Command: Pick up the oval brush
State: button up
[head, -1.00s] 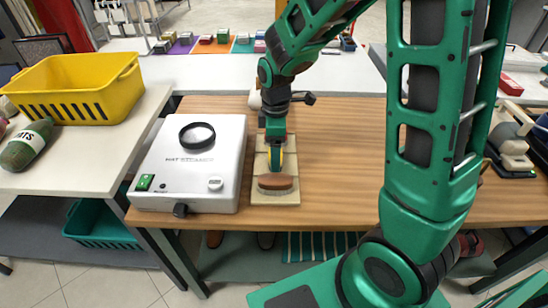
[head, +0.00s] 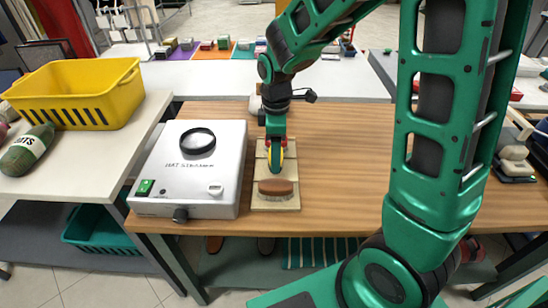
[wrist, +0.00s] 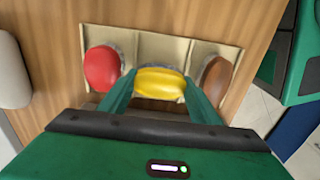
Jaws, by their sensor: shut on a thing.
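Three brushes with rounded backs are on a beige sectioned tray (head: 290,203) on the wooden table. In the wrist view a yellow-backed brush (wrist: 159,83) is in the middle, a red one (wrist: 102,68) on the left and a brown one (wrist: 215,80) on the right. The brown brush also shows at the tray's near end in the head view (head: 275,187). My gripper (wrist: 160,80) is shut on the yellow brush, one finger on each side. I cannot tell whether this brush is clear of the tray.
A white hat steamer (head: 190,172) stands close to the tray's left. Bare wood (head: 340,150) is free to its right. A yellow basket (head: 75,95) is on the left counter. Another device (head: 515,163) stands at the far right.

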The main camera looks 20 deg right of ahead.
notch_tip(320, 180, up, 2)
jog(key=s+a+r, duration=0.6)
jog(key=a, duration=0.4)
jog(key=shift+r, duration=0.35)
